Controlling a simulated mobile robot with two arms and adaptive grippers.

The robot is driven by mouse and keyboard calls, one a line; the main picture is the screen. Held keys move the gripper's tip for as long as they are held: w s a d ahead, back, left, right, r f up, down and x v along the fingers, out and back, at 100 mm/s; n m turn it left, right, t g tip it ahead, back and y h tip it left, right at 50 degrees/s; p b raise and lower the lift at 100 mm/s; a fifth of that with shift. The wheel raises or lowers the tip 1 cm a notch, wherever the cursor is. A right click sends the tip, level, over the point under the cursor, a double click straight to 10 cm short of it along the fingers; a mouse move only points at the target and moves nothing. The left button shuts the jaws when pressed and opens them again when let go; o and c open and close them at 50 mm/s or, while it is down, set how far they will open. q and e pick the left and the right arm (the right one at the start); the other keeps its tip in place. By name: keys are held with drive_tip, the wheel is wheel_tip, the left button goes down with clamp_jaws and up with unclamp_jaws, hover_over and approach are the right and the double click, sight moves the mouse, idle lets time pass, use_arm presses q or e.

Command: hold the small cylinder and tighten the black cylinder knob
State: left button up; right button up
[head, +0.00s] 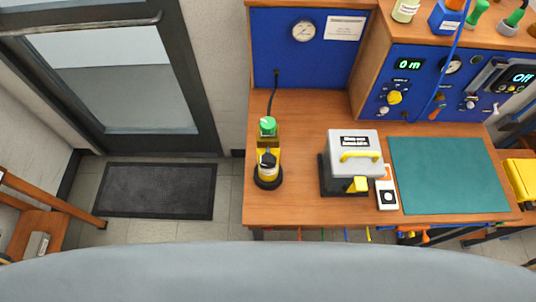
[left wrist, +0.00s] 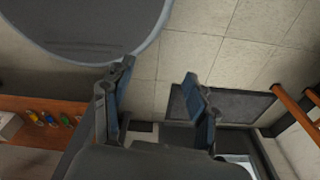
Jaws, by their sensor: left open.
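A small upright device stands near the left end of the wooden bench in the head view. It has a green cap (head: 267,126) at the back, a yellow and black body (head: 268,170) in front and a dark cylinder (head: 267,159) on top of that. I cannot tell for sure which part is the small cylinder and which is the black knob. My left gripper (left wrist: 158,88) is open and empty in the left wrist view, over the floor and away from the bench. It is not in the head view. My right gripper is in neither view.
A grey box with a yellow handle (head: 354,141) stands on the bench (head: 300,210), right of the device. Blue gauge panels (head: 285,58) rise behind. A dark floor mat (head: 155,190) lies left.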

use_arm(q)
drive_tip(key=shift+o, duration=0.7)
drive_tip(key=w+d+r+n+t, duration=0.2)
drive_tip(key=w+r, duration=0.1)
drive_tip(key=w, duration=0.3)
drive_tip(key=w+d+r+n+t+h, duration=0.1)
drive_tip(key=w+d+r+n+t, duration=0.1)
drive_tip(key=w, duration=0.5)
drive_tip(key=shift+w+d+r+n+t+h, duration=0.15)
drive_tip(key=shift+d+r+n+t+h, duration=0.15)
drive_tip(key=shift+r+n+t, duration=0.15)
drive_tip(key=w+d+r+n+t, duration=0.25)
drive_tip(key=w+r+n, duration=0.25)
drive_tip(key=r, duration=0.3)
drive_tip(key=w+d+r+n+t+h, duration=0.1)
drive_tip(key=w+d+r+n+t, duration=0.1)
drive_tip(key=w+r+n+t, duration=0.45)
drive_tip(key=w+d+r+n+t, duration=0.1)
drive_tip(key=w+d+r+n, duration=0.15)
drive_tip(key=r, duration=0.75)
drive_tip(key=n+t+y, duration=0.2)
drive_tip(key=n+y, duration=0.1)
drive_tip(key=n, duration=1.6)
approach(268, 145)
drive_tip(key=shift+f, duration=0.4)
drive_tip(key=shift+w+r, duration=0.1)
drive_tip(key=shift+r, duration=0.2)
drive_tip(key=w, duration=1.1)
drive_tip(key=shift+w, duration=0.35)
clamp_jaws()
